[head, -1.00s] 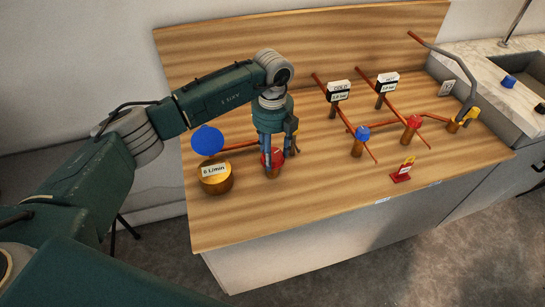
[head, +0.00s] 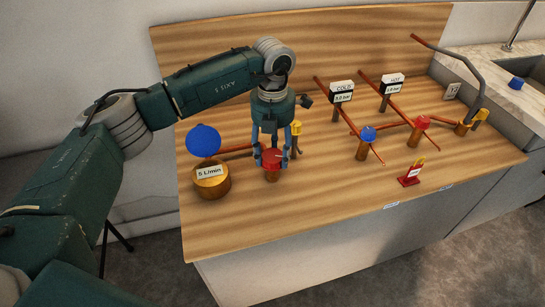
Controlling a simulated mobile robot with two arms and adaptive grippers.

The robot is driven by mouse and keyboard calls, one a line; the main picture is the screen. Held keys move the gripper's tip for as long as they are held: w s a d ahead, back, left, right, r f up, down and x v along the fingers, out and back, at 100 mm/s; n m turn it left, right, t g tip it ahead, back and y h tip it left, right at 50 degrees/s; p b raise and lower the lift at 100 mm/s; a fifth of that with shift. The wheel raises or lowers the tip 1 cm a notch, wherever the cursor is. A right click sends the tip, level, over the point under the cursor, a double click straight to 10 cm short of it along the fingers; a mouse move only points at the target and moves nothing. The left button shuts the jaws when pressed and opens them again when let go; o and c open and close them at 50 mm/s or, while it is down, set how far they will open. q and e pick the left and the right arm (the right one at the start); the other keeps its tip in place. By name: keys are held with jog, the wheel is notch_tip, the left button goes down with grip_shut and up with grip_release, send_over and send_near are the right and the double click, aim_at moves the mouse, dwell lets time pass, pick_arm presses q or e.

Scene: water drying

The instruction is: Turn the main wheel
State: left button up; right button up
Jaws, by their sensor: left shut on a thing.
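The main wheel (head: 271,159) is a red valve wheel on a short copper-coloured stem, at the left part of the wooden bench. My left gripper (head: 272,164) comes down on it from above, with its fingers on either side of the red wheel, shut on it. A round brass meter (head: 211,181) with an open blue lid (head: 203,140) stands just left of the wheel, and its label reads 5 L/min. My right gripper is out of view.
A blue knob (head: 368,133) and a red knob (head: 422,122) sit on copper pipes to the right, below COLD (head: 342,86) and HOT (head: 392,78) gauges. A red tag stand (head: 411,174) is near the front edge. A yellow handle (head: 296,129) stands behind my gripper.

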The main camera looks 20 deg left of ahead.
aim_at(273, 154)
pick_arm(q)
jog(key=shift+w+r+m+b, duration=0.25)
jog(key=shift+m+b, duration=0.2)
jog(key=shift+m, duration=0.55)
jog(key=o, duration=0.9)
jog(key=shift+o, duration=1.4)
jog(key=shift+s+d+f, duration=0.1)
notch_tip(273, 154, up, 12)
